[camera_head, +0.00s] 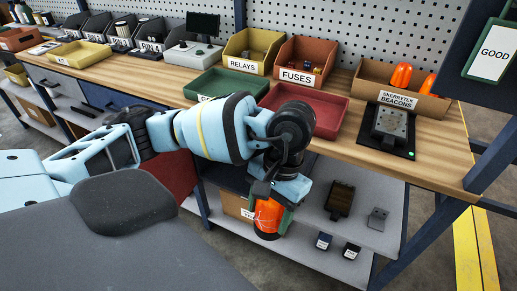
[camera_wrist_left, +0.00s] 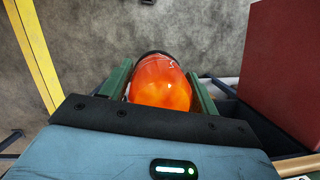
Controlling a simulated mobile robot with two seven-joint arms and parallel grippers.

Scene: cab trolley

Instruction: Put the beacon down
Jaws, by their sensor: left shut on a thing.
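My left gripper (camera_head: 268,210) points down in front of the workbench, low beside the grey lower shelf (camera_head: 305,232). It is shut on an orange beacon (camera_head: 267,219) with a dark base. In the left wrist view the beacon's orange dome (camera_wrist_left: 160,88) sits between the two green fingers. I cannot tell whether its base touches anything. More orange beacons (camera_head: 401,76) stand in the cardboard bin labelled SKERRYTEK BEACONS (camera_head: 420,104) at the back right of the bench top. My right gripper is not in view.
On the wooden bench top (camera_head: 440,150) are a dark device on a black mat (camera_head: 402,151), an empty red tray (camera_head: 335,116), and FUSES (camera_head: 296,76) and RELAYS (camera_head: 243,65) bins. Small dark items (camera_head: 340,200) lie on the lower shelf. A GOOD sign (camera_head: 494,52) hangs at right.

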